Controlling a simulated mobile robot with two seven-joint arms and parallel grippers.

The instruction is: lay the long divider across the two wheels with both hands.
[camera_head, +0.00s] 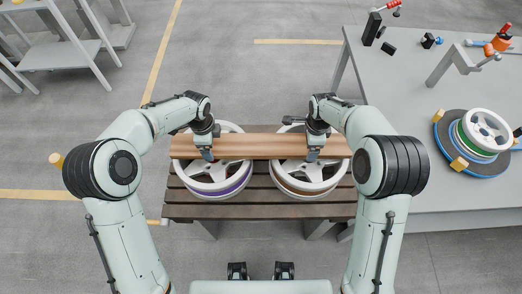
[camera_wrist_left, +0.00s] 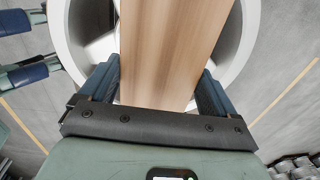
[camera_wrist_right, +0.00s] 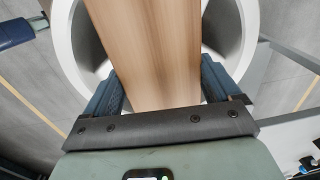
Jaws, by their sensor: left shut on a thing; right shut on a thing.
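The long divider (camera_head: 262,146) is a brown wooden board. In the head view it spans left to right over the left wheel (camera_head: 217,184) and the right wheel (camera_head: 306,186). Both wheels are white with spokes. My left gripper (camera_head: 206,154) is shut on the board above the left wheel, with a finger on each side of the wood (camera_wrist_left: 168,50) in its wrist view. My right gripper (camera_head: 313,154) is shut on the board above the right wheel, and its wrist view shows the wood (camera_wrist_right: 148,50) between its fingers. I cannot tell whether the board touches the wheels.
The wheels stand on a dark slatted wooden table (camera_head: 262,210). A grey workbench (camera_head: 420,80) at the right holds tools and another white wheel (camera_head: 487,131) on a round blue-edged base. A grey shelf (camera_head: 60,55) stands at the top left. Open floor lies behind the table.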

